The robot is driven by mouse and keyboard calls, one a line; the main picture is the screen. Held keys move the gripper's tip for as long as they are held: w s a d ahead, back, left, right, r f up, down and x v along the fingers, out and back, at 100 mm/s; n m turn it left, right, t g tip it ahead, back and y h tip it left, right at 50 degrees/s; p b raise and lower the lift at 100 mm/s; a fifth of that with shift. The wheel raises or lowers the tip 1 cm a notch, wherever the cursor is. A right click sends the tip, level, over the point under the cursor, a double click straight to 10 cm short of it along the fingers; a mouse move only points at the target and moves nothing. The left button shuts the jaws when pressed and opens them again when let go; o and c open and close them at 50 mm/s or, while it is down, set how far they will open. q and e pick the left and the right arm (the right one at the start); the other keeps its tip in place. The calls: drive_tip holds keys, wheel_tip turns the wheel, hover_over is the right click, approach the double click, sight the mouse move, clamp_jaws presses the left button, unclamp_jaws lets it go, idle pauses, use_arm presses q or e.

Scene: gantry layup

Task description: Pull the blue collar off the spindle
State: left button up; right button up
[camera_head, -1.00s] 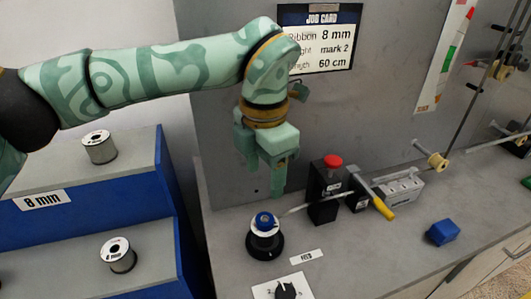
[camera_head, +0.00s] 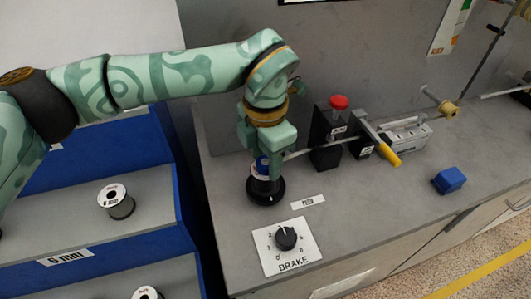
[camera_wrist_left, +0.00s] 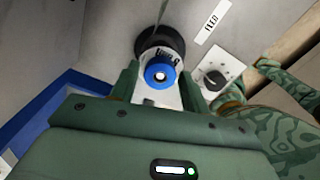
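The blue collar (camera_head: 262,162) sits on top of the spindle, above a white reel and the black spindle base (camera_head: 266,190). In the left wrist view, the collar (camera_wrist_left: 160,74) is a blue ring around a pale centre. My left gripper (camera_head: 264,168) points down over the spindle, with its fingers at the collar's height. In the left wrist view, the fingers (camera_wrist_left: 159,88) stand on either side of the collar, with narrow gaps that look open. My right gripper is not in view.
A brake dial (camera_head: 286,238) lies in front of the spindle. A black post with a red button (camera_head: 338,102) and a yellow-handled lever (camera_head: 388,152) stand to the right. A blue block (camera_head: 448,180) lies farther right. Shelves with spools (camera_head: 116,200) stand left.

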use_arm(q)
drive_tip(key=c, duration=0.8)
drive_tip(key=shift+r, duration=0.1)
drive_tip(key=shift+r, duration=0.1)
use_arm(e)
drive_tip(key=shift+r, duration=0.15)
